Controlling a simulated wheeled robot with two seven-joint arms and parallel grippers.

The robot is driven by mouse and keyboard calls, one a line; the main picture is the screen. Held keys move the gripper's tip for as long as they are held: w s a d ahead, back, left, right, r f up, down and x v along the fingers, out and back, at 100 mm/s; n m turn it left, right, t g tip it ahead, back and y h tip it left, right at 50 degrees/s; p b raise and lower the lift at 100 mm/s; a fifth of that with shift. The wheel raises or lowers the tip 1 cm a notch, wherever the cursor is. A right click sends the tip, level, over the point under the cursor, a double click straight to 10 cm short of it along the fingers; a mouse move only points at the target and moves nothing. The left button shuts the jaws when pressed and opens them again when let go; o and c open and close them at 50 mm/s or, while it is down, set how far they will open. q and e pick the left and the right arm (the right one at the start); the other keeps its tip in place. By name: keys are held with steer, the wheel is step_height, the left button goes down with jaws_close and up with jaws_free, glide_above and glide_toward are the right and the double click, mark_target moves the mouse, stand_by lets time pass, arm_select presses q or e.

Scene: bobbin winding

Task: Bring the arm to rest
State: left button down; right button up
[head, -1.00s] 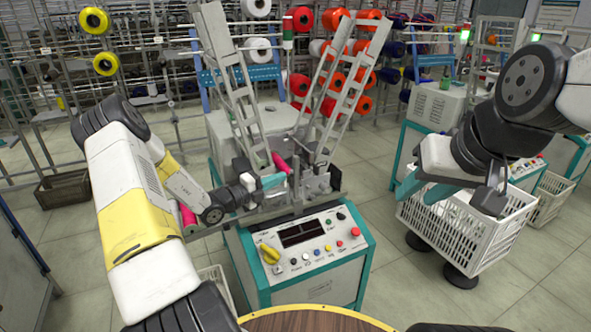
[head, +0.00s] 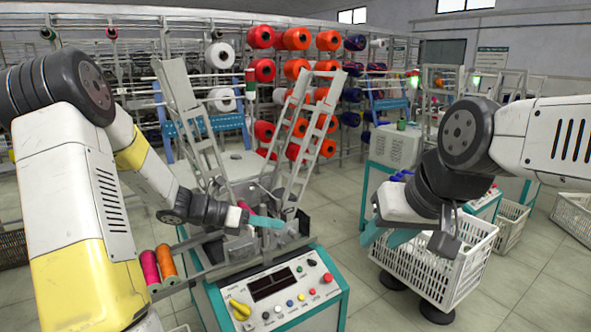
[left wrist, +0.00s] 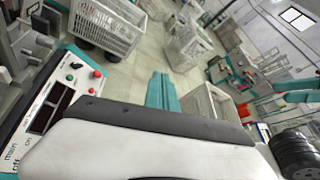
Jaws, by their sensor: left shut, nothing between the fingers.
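My left arm reaches in from the left in the head view. My left gripper (head: 265,221) has teal fingers and is shut and empty, in front of the winding machine's upright frames and above its control panel (head: 285,287). In the left wrist view its closed fingers (left wrist: 160,92) point out over open floor, with nothing between them. My right gripper (head: 390,236) hangs at the right, in front of a white crate; its two teal fingers stand apart with nothing visible between them.
A pink spool (head: 150,267) and an orange spool (head: 167,262) stand at the machine's left side. A small red piece (head: 243,206) is close beside my left gripper. The white crate (head: 465,265) stands on the floor at right. Racks of coloured cones fill the back.

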arm_select(q)
steer(key=s+r+m+g+y, duration=0.2)
steer(key=s+r+m+y, duration=0.35)
steer(key=s+m, duration=0.7)
steer(key=s+a+r+m+t+y, duration=0.4)
steer(key=s+m, duration=0.6)
steer(key=m, duration=0.5)
steer(key=a+r+y, duration=0.1)
steer(key=a+r, duration=0.1)
steer(key=a, duration=0.1)
steer(key=shift+a+r, duration=0.2)
steer(key=shift+r, duration=0.1)
